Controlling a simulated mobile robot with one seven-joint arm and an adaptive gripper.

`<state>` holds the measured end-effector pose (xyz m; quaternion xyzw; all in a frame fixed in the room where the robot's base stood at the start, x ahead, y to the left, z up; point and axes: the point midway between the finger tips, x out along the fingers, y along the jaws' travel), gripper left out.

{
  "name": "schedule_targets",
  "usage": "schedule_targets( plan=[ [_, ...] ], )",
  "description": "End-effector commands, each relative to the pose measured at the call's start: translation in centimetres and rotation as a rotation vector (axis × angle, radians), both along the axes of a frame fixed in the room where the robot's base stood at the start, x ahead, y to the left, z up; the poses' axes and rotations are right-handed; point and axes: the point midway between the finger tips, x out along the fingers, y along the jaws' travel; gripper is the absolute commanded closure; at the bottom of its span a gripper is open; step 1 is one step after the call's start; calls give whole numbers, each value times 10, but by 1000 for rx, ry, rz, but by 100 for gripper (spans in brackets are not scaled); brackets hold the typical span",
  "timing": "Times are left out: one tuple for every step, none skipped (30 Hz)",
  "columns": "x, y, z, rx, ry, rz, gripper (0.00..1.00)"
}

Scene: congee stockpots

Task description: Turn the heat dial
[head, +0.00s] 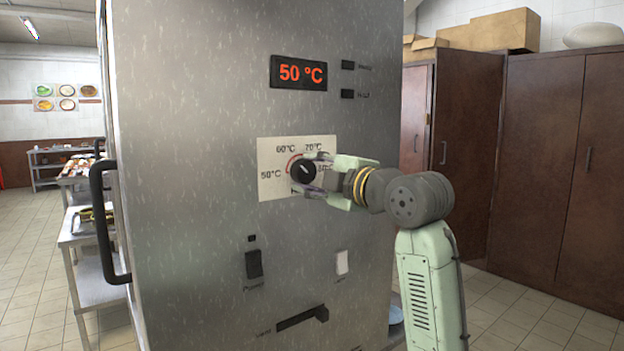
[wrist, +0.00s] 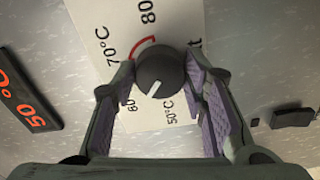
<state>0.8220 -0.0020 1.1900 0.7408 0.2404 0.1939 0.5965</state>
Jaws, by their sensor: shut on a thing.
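The heat dial (head: 303,170) is a round black knob with a white pointer line, on a white scale plate (head: 270,187) on the steel cabinet front. My gripper (head: 309,173) is shut on the dial, one finger on each side. In the wrist view the dial (wrist: 160,73) lies between the fingertips. Its pointer aims between the 50°C and 60°C marks. A red arc shows by the dial's edge. The display (head: 298,73) above the plate reads 50 °C in orange. My gripper hides part of the plate's right side.
Below the plate are a dark switch (head: 254,264), a white switch (head: 341,262) and a dark lever (head: 303,318). A black door handle (head: 103,222) sticks out at the left. Brown cupboards (head: 560,160) stand at the right, with open tiled floor in front.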

Motion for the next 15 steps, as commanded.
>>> schedule_targets(
  plan=[
    [0, 0, -2, -38, -24, 2, 88],
    [0, 1, -2, -61, -41, 2, 88],
    [0, 1, -2, -92, -62, 2, 88],
    [0, 1, -2, -115, -79, 2, 88],
    [0, 1, -2, -139, -96, 2, 88],
    [0, 1, -2, -169, -118, 2, 88],
    [0, 1, -2, -192, -135, 2, 88],
    [0, 1, -2, -215, -152, 2, 88],
    [0, 1, -2, -245, -173, 2, 88],
    [0, 1, -1, -268, -190, 2, 88],
    [0, 1, -1, -290, -206, 2, 88],
    [0, 0, -1, -318, -228, 1, 88],
    [0, 0, -1, -339, -243, 1, 88],
    [0, 0, -1, -359, -257, 1, 88],
    [0, 0, -1, -385, -276, 0, 88]
  ],
)
